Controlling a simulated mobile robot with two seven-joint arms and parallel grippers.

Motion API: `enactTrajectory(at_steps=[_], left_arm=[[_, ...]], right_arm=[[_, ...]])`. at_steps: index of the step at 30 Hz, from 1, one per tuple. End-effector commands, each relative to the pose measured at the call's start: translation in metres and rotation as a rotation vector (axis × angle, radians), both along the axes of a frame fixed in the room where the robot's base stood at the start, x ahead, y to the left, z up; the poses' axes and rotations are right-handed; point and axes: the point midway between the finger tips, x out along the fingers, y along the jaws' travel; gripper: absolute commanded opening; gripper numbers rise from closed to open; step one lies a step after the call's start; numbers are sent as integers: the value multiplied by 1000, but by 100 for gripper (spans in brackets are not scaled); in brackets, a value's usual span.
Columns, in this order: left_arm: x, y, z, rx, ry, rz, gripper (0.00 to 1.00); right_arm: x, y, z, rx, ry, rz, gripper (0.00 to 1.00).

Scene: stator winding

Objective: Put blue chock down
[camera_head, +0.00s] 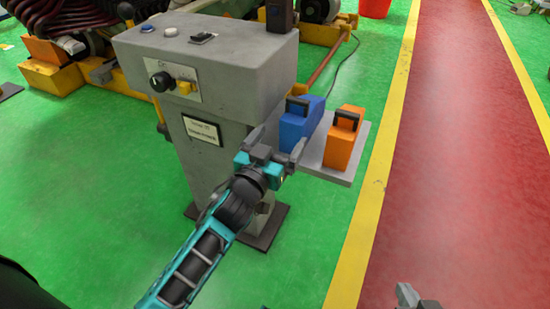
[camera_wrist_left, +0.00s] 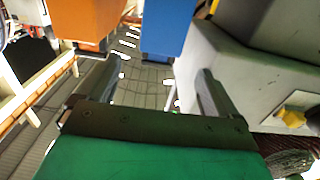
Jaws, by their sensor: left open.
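The blue chock (camera_head: 299,122), a blue block with a dark handle on top, stands on the small grey shelf (camera_head: 327,174) at the side of the grey control pedestal. Its lower front is partly hidden by my left gripper (camera_head: 281,141). In the left wrist view the blue chock (camera_wrist_left: 165,28) lies beyond the fingertips of my left gripper (camera_wrist_left: 155,72). That gripper is open, with nothing between its fingers. An orange chock (camera_head: 343,140) stands to the right of the blue one on the shelf. My right gripper (camera_head: 414,298) shows only in part at the bottom edge.
The grey control pedestal (camera_head: 224,75), with a knob and switches, stands just left of the shelf. Yellow machinery (camera_head: 319,34) is behind it. Green floor, a yellow line and a red walkway (camera_head: 465,160) lie clear to the right.

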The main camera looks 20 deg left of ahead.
Motion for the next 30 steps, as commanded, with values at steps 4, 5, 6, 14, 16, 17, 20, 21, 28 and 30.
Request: enactTrajectory(at_steps=[4, 5, 6, 14, 16, 17, 20, 21, 28, 30], left_arm=[[-11, 0, -12, 4, 41, 0, 93], [-18, 0, -19, 7, 69, 0, 93], [-30, 0, -31, 10, 115, -3, 93], [-139, -25, -107, 45, 486, -138, 93], [-159, -32, -115, 51, 545, -180, 93], [-165, -35, -117, 51, 562, -194, 93], [-175, -39, -121, 53, 590, -220, 93], [-176, -40, -121, 53, 593, -223, 93], [-175, -40, -119, 53, 591, -221, 93], [-175, -39, -112, 54, 590, -218, 93]], right_arm=[[0, 0, 0, -1, 0, -1, 0], [0, 0, 0, -1, 0, -1, 0], [0, 0, 0, -1, 0, -1, 0], [0, 0, 0, -1, 2, -1, 0], [0, 0, 0, -1, 2, -1, 0], [0, 0, 0, -1, 2, -1, 0], [0, 0, 0, -1, 2, -1, 0], [0, 0, 0, -1, 2, -1, 0], [0, 0, 2, -1, 2, 0, 0], [0, 0, 10, -1, 1, -1, 0]])
